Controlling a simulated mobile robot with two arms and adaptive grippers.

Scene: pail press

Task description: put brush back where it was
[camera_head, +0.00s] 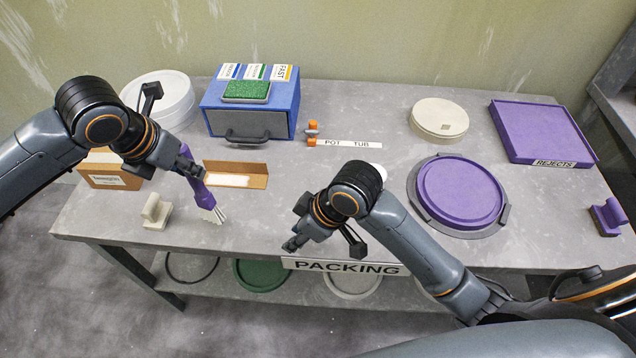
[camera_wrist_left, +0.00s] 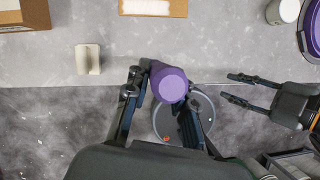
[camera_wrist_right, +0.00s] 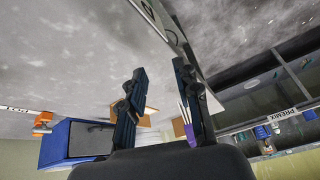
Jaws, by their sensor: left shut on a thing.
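The brush (camera_head: 203,195) has a purple handle and pale bristles. My left gripper (camera_head: 187,164) is shut on its handle and holds it over the left front part of the bench, bristles pointing down. In the left wrist view the rounded purple handle end of the brush (camera_wrist_left: 170,85) shows between the fingers. The bristles look close to the bench top, but I cannot tell whether they touch it. My right gripper (camera_head: 318,246) is open and empty near the bench's front edge. The brush (camera_wrist_right: 187,125) also shows in the right wrist view, beyond one finger.
A beige block (camera_head: 155,212) stands left of the brush; a purple block (camera_head: 608,217) stands far right. An open cardboard tray (camera_head: 250,170), a cardboard box (camera_head: 105,177) and a blue drawer box (camera_head: 255,115) lie behind. A purple lid (camera_head: 460,192) is right. The front middle is clear.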

